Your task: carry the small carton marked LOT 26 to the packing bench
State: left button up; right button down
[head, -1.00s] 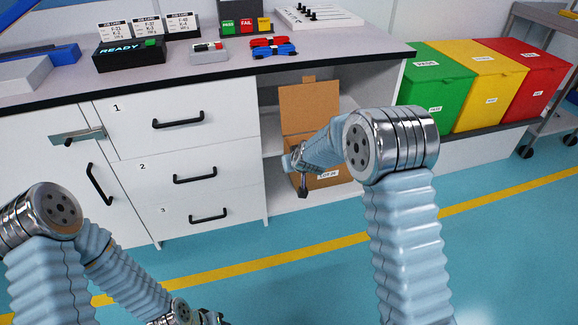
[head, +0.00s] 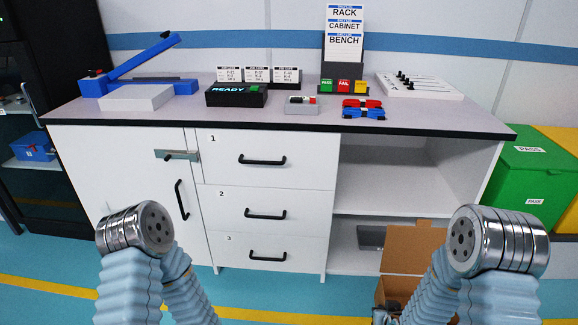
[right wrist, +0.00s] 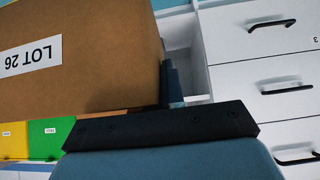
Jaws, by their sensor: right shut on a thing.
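The small brown carton marked LOT 26 (head: 412,248) is at the lower right of the head view, its flap standing up, in front of the cabinet's open lower compartment. In the right wrist view the carton (right wrist: 85,75) fills the upper left, its label upside down. My right gripper (right wrist: 168,95) is shut on the carton's edge; in the head view it is mostly hidden at the bottom edge. My left arm shows at the lower left of the head view, but its gripper is out of frame. The packing bench is not clearly identifiable.
A white workbench (head: 300,122) with drawers and open shelves (head: 400,205) stands ahead. On top are a READY box (head: 236,96), a card rack, a blue press and red and blue parts. A green PASS bin (head: 530,165) stands right. Blue floor shows in front.

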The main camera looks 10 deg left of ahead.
aim_at(434, 113)
jog(key=l+u, duration=0.1)
jog(key=l, duration=0.4)
jog(key=l+u, duration=0.1)
jog(key=l, duration=0.4)
jog(key=k+l+u, duration=0.1)
jog(key=l, duration=0.35)
jog(key=k+l+u, duration=0.1)
jog(key=l, duration=0.4)
jog(key=k+l+u, duration=0.1)
jog(key=l, duration=0.35)
jog(key=k+l, duration=0.1)
jog(key=l, duration=0.4)
jog(key=u, duration=0.05)
